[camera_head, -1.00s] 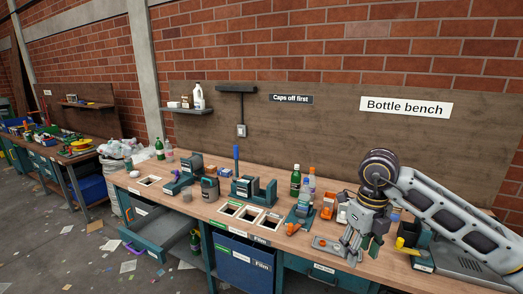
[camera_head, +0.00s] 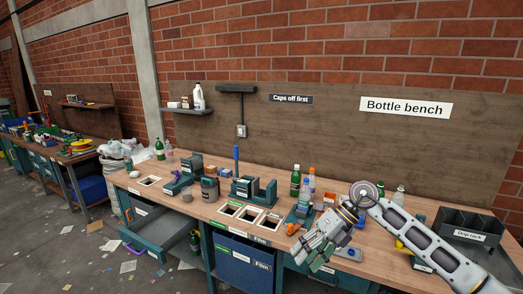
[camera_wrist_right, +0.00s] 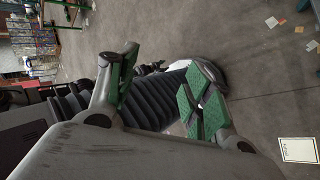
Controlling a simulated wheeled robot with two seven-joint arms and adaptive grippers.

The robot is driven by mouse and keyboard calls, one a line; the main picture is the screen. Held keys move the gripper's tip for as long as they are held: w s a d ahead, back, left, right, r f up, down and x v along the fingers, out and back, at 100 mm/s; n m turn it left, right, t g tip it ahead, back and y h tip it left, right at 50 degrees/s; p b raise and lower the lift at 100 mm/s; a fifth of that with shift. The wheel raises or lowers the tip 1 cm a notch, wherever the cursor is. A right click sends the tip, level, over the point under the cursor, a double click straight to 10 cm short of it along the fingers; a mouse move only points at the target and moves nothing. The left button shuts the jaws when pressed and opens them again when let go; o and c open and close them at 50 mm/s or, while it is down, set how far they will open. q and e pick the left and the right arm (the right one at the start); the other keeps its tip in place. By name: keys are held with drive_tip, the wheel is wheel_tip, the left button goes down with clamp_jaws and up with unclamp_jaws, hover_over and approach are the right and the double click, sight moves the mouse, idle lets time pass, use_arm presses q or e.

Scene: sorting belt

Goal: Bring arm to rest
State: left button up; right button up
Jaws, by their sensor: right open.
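My right arm (camera_head: 420,240) reaches in from the right over the front of the bottle bench (camera_head: 385,222). My right gripper (camera_head: 309,257) hangs in front of the bench's front edge, pointing down and to the left. In the right wrist view its green-padded fingers (camera_wrist_right: 163,92) stand wide apart with nothing held between them. Behind them that view shows a black ribbed part of my own body and the grey floor. My left gripper is not in view.
The bench holds a green bottle (camera_head: 295,182), a drip rack (camera_head: 470,222), orange-handled tools and square openings. A blue film bin (camera_head: 240,262) stands below. Open floor (camera_head: 70,255) with paper scraps lies at the left.

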drive_tip(key=w+a+f+m+t+y, duration=0.1)
drive_tip(key=w+f+m+t+y, duration=0.8)
drive_tip(key=w+f+m, duration=0.5)
drive_tip(key=s+d+f+m+t+h, duration=0.2)
drive_tip(key=d+f+m+h, duration=0.25)
drive_tip(key=f, duration=0.55)
drive_tip(key=s+d+f+m+t+h, duration=0.25)
drive_tip(key=f+m, duration=0.25)
drive_tip(key=f, duration=0.5)
drive_tip(key=s+d+f+m+t+h, duration=0.25)
drive_tip(key=d+f+m+h, duration=0.2)
drive_tip(key=f, duration=0.55)
drive_tip(key=s+d+f+m+g+h, duration=0.2)
drive_tip(key=s+f+m+g, duration=0.1)
drive_tip(key=s+f, duration=0.75)
drive_tip(key=s+d+f+m+g+h, duration=0.2)
drive_tip(key=s+f+g+h, duration=0.1)
drive_tip(key=s+f, duration=0.7)
drive_tip(key=s+f+m+g, duration=0.2)
drive_tip(key=s+f, duration=0.3)
drive_tip(key=s, duration=1.1)
drive_tip(key=s+f+m+g, duration=0.2)
drive_tip(key=s+f+g, duration=0.2)
drive_tip(key=s, duration=1.1)
drive_tip(key=shift+s+a+f+g+h, duration=0.3)
drive_tip(key=shift+s+a+f+h, duration=0.05)
drive_tip(key=shift+s+a, duration=0.05)
